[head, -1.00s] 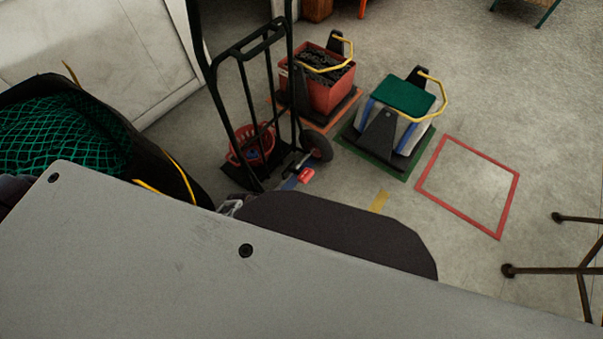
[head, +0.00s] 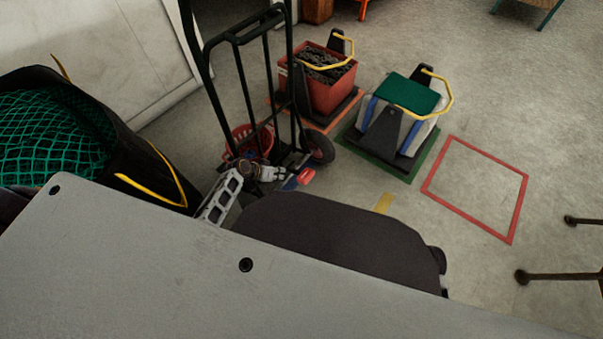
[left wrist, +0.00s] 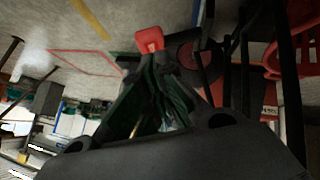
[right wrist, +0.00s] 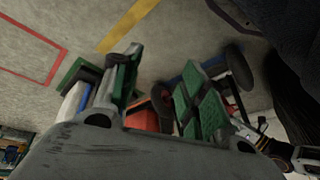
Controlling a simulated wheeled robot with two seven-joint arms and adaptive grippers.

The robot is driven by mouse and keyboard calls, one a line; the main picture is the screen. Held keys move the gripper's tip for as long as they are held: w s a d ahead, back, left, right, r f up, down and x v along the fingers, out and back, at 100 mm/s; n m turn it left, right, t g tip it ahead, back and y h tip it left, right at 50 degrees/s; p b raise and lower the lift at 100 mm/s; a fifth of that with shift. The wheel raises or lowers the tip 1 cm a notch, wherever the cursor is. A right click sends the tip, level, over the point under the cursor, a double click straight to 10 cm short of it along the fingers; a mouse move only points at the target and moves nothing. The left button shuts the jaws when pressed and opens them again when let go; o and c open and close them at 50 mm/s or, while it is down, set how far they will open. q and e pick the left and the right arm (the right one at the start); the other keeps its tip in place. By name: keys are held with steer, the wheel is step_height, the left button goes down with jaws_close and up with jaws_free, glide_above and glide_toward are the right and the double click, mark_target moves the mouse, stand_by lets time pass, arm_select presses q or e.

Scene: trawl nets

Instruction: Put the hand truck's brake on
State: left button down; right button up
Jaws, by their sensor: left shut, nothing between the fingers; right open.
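The black-framed hand truck (head: 238,42) stands upright at the upper left of the head view. Its red brake pedal (head: 305,176) is low beside the wheel (head: 319,148). My left gripper (head: 280,175) is shut and empty, low at the truck, just left of the pedal. In the left wrist view the red pedal (left wrist: 150,40) lies just beyond the shut fingertips (left wrist: 150,62); whether they touch cannot be told. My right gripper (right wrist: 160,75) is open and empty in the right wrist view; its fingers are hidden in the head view.
A red crate (head: 330,92) of dark chain and a grey bin with green top (head: 408,94) stand behind. An empty red floor outline (head: 475,188) lies right. A black tub of green net (head: 45,135) is at left. Metal legs (head: 560,277) stand at right.

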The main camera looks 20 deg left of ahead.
mark_target(309, 170)
arm_select(q)
steer(key=shift+m+t+h, duration=0.3)
steer(key=shift+t+h, duration=0.2)
steer(key=shift+w+d+r+b, duration=0.2)
steer(key=shift+w+r+b, duration=0.25)
steer(key=shift+w+r, duration=0.4)
steer(key=shift+w+d+r+b, duration=0.15)
steer(key=shift+w+r+b, duration=0.25)
steer(key=shift+w+r, duration=0.35)
arm_select(e)
steer(key=shift+s+a+r, duration=0.15)
steer(key=shift+r, duration=0.8)
steer(key=shift+s+a+r, duration=0.15)
steer(key=shift+r, duration=0.8)
